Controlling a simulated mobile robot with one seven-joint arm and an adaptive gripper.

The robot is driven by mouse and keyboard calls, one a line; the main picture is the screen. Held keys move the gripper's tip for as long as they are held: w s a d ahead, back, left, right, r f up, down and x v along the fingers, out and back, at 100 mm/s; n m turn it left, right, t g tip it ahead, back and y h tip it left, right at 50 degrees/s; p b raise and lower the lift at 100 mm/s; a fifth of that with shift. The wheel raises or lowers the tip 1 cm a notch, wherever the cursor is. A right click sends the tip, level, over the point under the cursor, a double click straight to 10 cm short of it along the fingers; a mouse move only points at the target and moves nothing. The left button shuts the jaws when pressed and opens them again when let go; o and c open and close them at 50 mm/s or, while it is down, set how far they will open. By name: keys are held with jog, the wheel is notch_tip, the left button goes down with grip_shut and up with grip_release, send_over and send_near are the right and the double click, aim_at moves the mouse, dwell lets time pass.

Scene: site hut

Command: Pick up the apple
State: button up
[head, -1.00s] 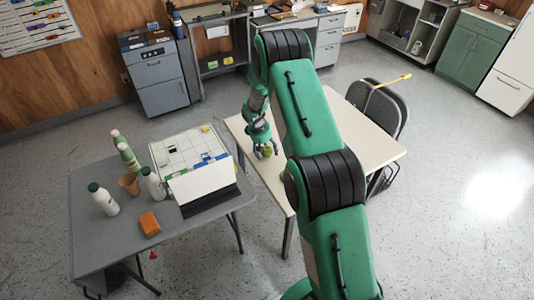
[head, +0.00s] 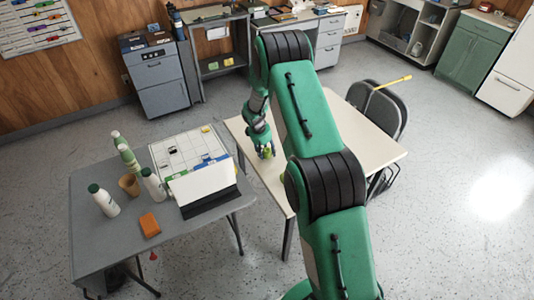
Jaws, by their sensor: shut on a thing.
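The apple (head: 267,152) is a small yellow-green shape at the left side of the pale table (head: 350,128), in the head view. My gripper (head: 266,154) points down at it from above, with its fingers closed around it. The fingers cover part of the apple. I cannot tell whether the apple still touches the table top.
A grey table (head: 95,240) at the left holds bottles (head: 103,200), a brown cup (head: 129,185), an orange block (head: 149,225) and a white planner board (head: 180,150). Folded dark chairs (head: 380,110) stand behind the pale table. Open floor lies at the right.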

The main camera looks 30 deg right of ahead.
aim_at(267, 150)
jog(key=shift+r, duration=0.1)
notch_tip(267, 150, up, 10)
jog(key=shift+f+p, duration=0.1)
jog(key=shift+p, duration=0.65)
